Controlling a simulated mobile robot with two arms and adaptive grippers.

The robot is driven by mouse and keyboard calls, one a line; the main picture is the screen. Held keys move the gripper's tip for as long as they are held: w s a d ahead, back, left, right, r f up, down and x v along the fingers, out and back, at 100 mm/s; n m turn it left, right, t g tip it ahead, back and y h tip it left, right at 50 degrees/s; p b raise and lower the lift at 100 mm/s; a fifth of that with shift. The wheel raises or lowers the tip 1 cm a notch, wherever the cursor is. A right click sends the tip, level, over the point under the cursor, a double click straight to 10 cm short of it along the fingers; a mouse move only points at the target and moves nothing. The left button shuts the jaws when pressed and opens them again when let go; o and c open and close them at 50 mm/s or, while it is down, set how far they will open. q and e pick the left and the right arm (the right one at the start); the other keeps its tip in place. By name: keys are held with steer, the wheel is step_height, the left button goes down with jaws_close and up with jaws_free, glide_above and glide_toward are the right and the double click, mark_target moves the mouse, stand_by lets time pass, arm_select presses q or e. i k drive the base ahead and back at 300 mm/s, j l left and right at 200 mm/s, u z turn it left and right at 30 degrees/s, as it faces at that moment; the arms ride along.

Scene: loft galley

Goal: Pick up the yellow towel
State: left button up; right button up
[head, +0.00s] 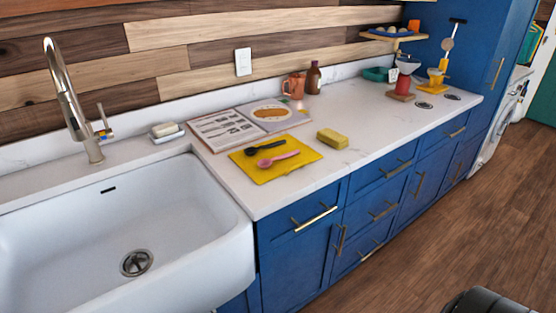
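The yellow towel (268,174) lies flat on the white counter to the right of the sink, near the counter's front edge. A black spoon (263,147) and a pink spoon (278,159) lie on top of it and cover part of it. The towel's back left edge lies close to an open book. Neither my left gripper nor my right gripper can be made out in the head view.
An open book (221,130) lies behind the towel, and a yellow sponge (332,138) sits to its right. The white sink (65,232) with a tall faucet (68,95) is at left. A copper mug (294,86) and brown bottle (313,77) stand behind.

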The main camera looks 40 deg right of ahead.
mark_target(329, 137)
steer(key=l+z, duration=0.1)
steer(key=z, duration=1.4)
